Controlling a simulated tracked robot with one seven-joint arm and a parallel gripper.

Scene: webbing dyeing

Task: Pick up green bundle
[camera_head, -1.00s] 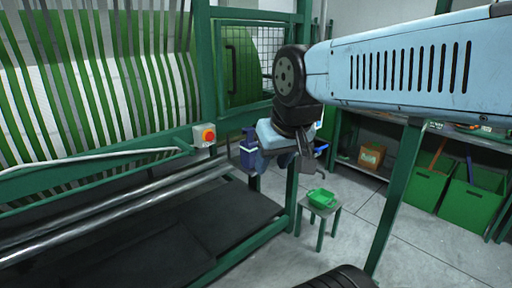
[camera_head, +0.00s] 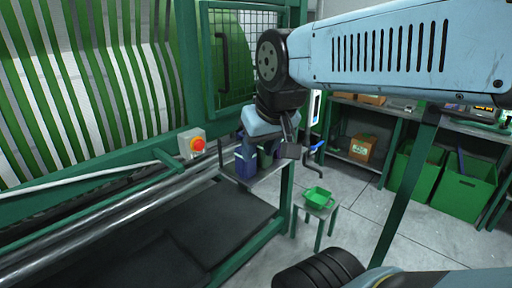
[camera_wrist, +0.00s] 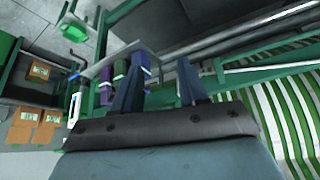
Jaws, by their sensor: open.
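The green bundle (camera_wrist: 120,70) stands between a purple bundle (camera_wrist: 105,86) and a blue-purple bundle (camera_wrist: 140,63) in the wrist view, on a small grey shelf (camera_wrist: 104,66). In the head view the shelf (camera_head: 232,177) sticks out beside the machine frame, and the green bundle is a dark shape largely hidden behind my gripper. A blue bundle (camera_head: 244,163) shows left of it. My gripper (camera_wrist: 160,82) is open and empty, its fingers pointing toward the shelf side. In the head view my gripper (camera_head: 268,150) overlaps the bundles; the exact gap cannot be told.
A green machine frame with rollers (camera_head: 110,215) and a red stop button (camera_head: 196,144) lies left of the shelf. A stool (camera_head: 318,211) bears a green tray (camera_head: 318,196). Green bins (camera_head: 473,190) and a cardboard box (camera_head: 362,148) stand at right.

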